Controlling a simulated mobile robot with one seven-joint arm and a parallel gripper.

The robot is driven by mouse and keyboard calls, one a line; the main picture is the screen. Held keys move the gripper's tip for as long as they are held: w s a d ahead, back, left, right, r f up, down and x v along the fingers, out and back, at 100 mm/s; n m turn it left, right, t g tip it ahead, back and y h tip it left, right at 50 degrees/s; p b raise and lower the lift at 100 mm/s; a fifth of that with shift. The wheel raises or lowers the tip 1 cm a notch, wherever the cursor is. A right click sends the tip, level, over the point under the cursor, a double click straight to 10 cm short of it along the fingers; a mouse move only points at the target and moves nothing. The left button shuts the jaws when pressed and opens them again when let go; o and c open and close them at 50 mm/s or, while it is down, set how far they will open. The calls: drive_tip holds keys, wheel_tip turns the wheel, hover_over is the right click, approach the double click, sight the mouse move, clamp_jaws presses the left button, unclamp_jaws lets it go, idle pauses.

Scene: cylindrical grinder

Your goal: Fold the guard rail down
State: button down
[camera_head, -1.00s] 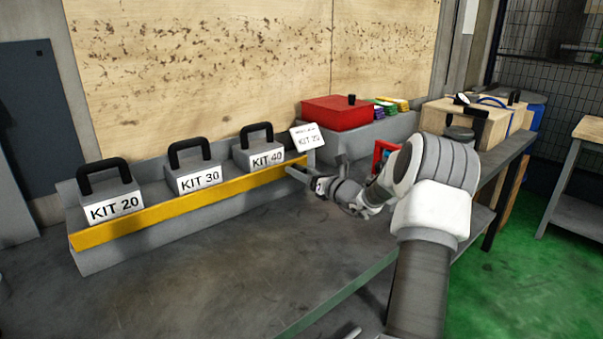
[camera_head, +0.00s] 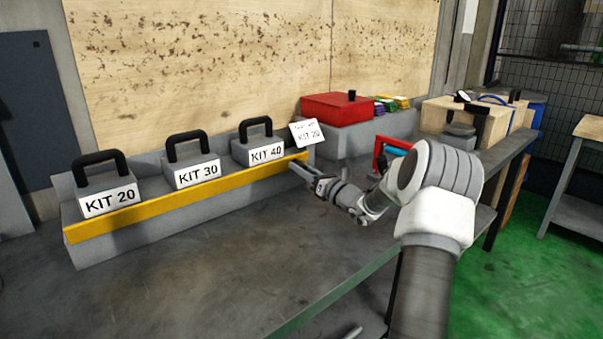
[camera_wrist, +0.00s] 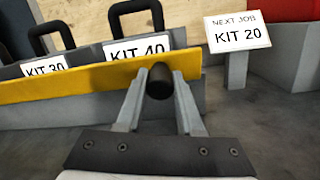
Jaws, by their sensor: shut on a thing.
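The guard rail (camera_head: 190,197) is a long yellow bar, raised along the front edge of the grey rack that holds the kits. It also shows in the wrist view (camera_wrist: 60,86), standing in front of the kit blocks. A dark round knob (camera_wrist: 160,80) sticks out from the rail near its right end. My gripper (camera_head: 296,167) is at that right end. In the wrist view my gripper (camera_wrist: 160,88) has one finger on each side of the knob and is shut on it. The knob is hidden by my fingers in the head view.
Blocks KIT 20 (camera_head: 107,188), KIT 30 (camera_head: 192,165) and KIT 40 (camera_head: 259,147) stand behind the rail. A NEXT JOB KIT 20 sign (camera_wrist: 237,33) stands right of the rack. A red box (camera_head: 335,110) is at the back. The bench top (camera_head: 240,255) before the rail is clear.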

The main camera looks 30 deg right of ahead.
drive_tip(key=c, duration=0.5)
unclamp_jaws()
drive_tip(key=shift+c, duration=0.2)
drive_tip(key=shift+s, duration=0.15)
drive_tip(key=p+v, duration=0.4)
drive_tip(key=v, duration=1.3)
drive_tip(key=shift+s+r, duration=0.1)
